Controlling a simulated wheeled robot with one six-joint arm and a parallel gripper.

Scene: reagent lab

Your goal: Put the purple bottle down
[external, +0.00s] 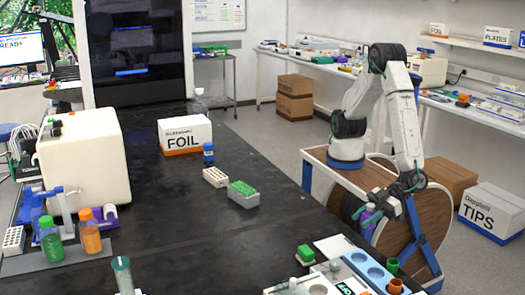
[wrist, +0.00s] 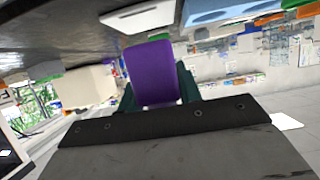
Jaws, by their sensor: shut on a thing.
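The purple bottle (wrist: 153,72) fills the middle of the wrist view, between the two dark fingers of my gripper (wrist: 156,84). My gripper is shut on it. In the external view my gripper (external: 378,213) hangs low at the right, beside the black bench (external: 190,230), and a purple bit of the bottle (external: 370,218) shows there. The bottle is off the bench, in the air. Its base and tilt are hard to tell, and the fingers partly hide it.
A blue rack with round holes (external: 372,266) stands on the bench's near right edge, close to my gripper. An orange cup (external: 394,285) and a small green-topped item (external: 305,254) are near it. The bench's middle front is clear.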

